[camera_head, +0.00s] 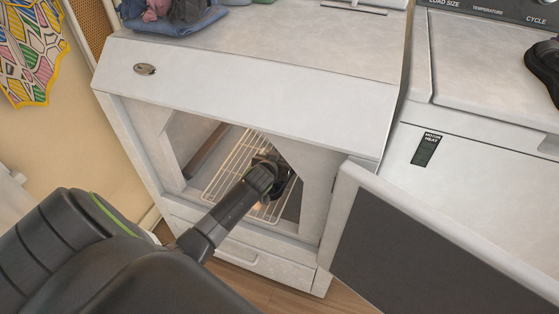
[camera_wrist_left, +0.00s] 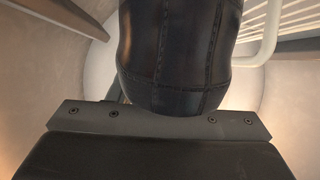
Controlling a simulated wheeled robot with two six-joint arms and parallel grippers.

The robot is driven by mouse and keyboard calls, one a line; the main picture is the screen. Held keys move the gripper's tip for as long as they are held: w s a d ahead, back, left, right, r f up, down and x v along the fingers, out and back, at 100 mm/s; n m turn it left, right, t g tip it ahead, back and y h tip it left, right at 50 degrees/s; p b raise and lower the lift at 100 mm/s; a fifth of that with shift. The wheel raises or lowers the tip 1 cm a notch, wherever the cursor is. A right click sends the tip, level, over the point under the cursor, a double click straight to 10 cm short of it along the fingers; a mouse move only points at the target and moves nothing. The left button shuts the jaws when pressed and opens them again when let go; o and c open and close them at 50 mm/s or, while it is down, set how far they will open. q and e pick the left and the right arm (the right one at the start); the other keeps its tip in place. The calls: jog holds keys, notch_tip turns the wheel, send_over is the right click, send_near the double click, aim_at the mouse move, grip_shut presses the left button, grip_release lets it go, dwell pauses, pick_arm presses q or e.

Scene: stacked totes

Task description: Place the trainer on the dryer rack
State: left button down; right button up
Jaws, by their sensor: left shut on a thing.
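My left arm reaches through the open dryer front (camera_head: 240,100). My left gripper (camera_head: 276,178) is inside the opening, over the white wire dryer rack (camera_head: 226,170). In the left wrist view the gripper is shut on a dark, stitched trainer (camera_wrist_left: 175,55). The trainer fills the upper middle of that view, and white rack wires (camera_wrist_left: 288,22) show at its upper right. In the head view the gripper and wrist mostly hide the trainer. I cannot tell whether it touches the rack. My right gripper is not in view.
The dryer door (camera_head: 440,250) hangs open at the right. A second machine (camera_head: 490,60) stands to the right, with a dark shoe (camera_head: 545,65) on its top at the picture's edge. Folded clothes (camera_head: 178,18) lie on the dryer's top. A colourful patterned cloth (camera_head: 28,50) hangs at the left.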

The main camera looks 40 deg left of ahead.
pick_arm(q)
jog(key=c, duration=0.7)
grip_release()
jog(key=shift+r, duration=0.15)
jog(key=shift+s+d, duration=0.1)
jog(key=shift+s, duration=0.1)
jog(key=p+v, duration=0.3)
jog(key=v, duration=0.8)
jog(key=s+d+f+g+h, duration=0.1)
jog(key=s+d+f+g, duration=0.2)
jog(key=s, duration=0.7)
jog(key=s+d+f+m+g+h, duration=0.1)
jog(key=s+d+f+g, duration=0.2)
jog(key=s+f, duration=0.4)
jog(key=s+d+f+g+h, duration=0.1)
jog(key=s+d+f+g, duration=0.2)
jog(key=s, duration=1.1)
notch_tip(320, 180, down, 3)
jog(key=shift+f+m+g, duration=0.1)
jog(key=shift+m+g, duration=0.3)
jog(key=shift+g, duration=0.8)
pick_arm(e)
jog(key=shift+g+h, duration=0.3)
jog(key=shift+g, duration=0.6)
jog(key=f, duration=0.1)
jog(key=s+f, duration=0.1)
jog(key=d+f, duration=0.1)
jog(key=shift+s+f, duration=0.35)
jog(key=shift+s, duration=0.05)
